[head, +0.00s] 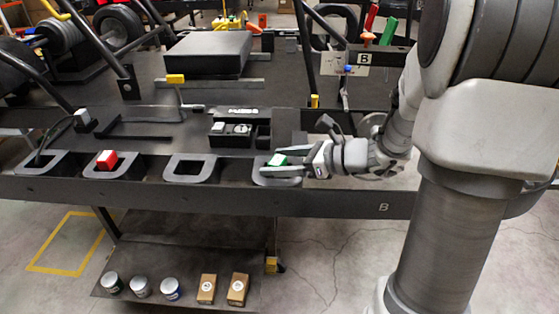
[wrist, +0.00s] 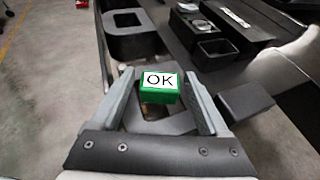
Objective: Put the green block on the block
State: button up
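The green block (head: 278,160) has a white top and sits at the rightmost dark U-shaped holder on the bench's front edge. In the wrist view, the green block (wrist: 160,90) shows "OK" on its white top. My gripper (head: 283,172) is at this holder. In the wrist view, my gripper (wrist: 160,85) is open, with one finger on each side of the green block and a narrow gap on both sides. Which block is the other one in the task, I cannot tell. A large dark block (head: 208,52) lies further back on the bench.
A red block (head: 107,160) sits in a holder to the left; the holder (head: 192,167) between is empty. A black tray (head: 240,130) stands behind. A small dark block (wrist: 246,104) is right of my fingers. Cans and boxes (head: 207,288) stand on the lower shelf.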

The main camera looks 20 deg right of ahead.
jog(key=shift+r, duration=0.1)
jog(key=shift+d+r, duration=0.1)
jog(key=shift+r, duration=0.1)
jog(key=p+v, duration=0.3)
jog(key=v, duration=0.8)
jog(key=shift+s+d+r, duration=0.1)
jog(key=shift+s+d, duration=0.15)
jog(key=shift+d, duration=0.05)
